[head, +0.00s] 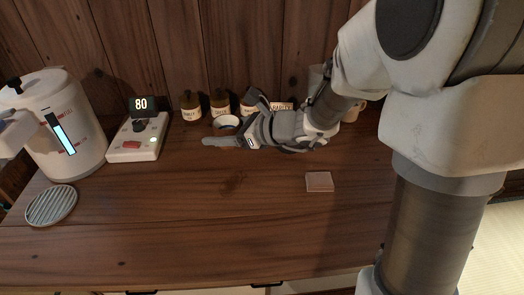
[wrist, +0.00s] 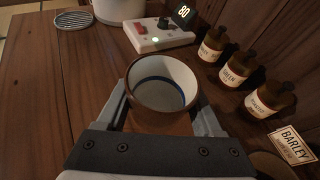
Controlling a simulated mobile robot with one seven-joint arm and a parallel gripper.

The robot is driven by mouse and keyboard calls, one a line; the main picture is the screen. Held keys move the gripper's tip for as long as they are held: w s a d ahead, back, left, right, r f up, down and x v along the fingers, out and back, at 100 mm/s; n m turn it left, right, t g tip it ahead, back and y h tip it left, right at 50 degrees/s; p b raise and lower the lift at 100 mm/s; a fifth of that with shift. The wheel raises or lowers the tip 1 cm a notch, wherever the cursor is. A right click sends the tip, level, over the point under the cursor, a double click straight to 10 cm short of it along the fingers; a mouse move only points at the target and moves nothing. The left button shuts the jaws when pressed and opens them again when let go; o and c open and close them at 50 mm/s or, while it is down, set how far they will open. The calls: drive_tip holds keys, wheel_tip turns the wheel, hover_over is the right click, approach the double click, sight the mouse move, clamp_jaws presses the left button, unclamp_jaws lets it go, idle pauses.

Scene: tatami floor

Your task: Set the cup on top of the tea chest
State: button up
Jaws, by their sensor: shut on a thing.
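A cup (wrist: 162,84), white with a blue ring inside and a brown lower outside, is upright between the two fingers of my gripper (wrist: 164,112) in the wrist view. In the head view the cup's pale rim (head: 227,121) shows behind my gripper (head: 225,137), at the back of the counter in front of the jars. My gripper is shut on the cup. The cup's base is hidden, so I cannot tell whether it touches the wood. No separate tea chest can be made out; the wooden counter (head: 200,210) has dark handles at its front edge.
Several dark labelled jars (head: 191,107) line the back wall, with a BARLEY card (wrist: 292,145) beside them. A white device reading 80 (head: 138,142), a white dispenser (head: 70,125) and a round grille (head: 51,205) are left. A pale square (head: 319,181) lies right of centre. Middle front is clear.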

drive_tip(key=s+n+g+p, duration=0.1)
drive_tip(key=s+n+g, duration=0.1)
drive_tip(key=s, duration=0.1)
drive_tip(key=b, duration=0.4)
hover_over(178, 187)
drive_tip(key=shift+y, duration=0.4)
wheel_tip(178, 187, down, 7)
drive_tip(key=shift+s+r, duration=0.1)
drive_tip(key=shift+r, duration=0.1)
drive_tip(key=shift+f+b, duration=0.9)
drive_tip(key=shift+f, duration=0.95)
drive_tip(key=shift+f, duration=0.2)
drive_tip(key=o, duration=1.5)
drive_tip(key=shift+c, duration=0.2)
drive_tip(key=shift+r, duration=0.1)
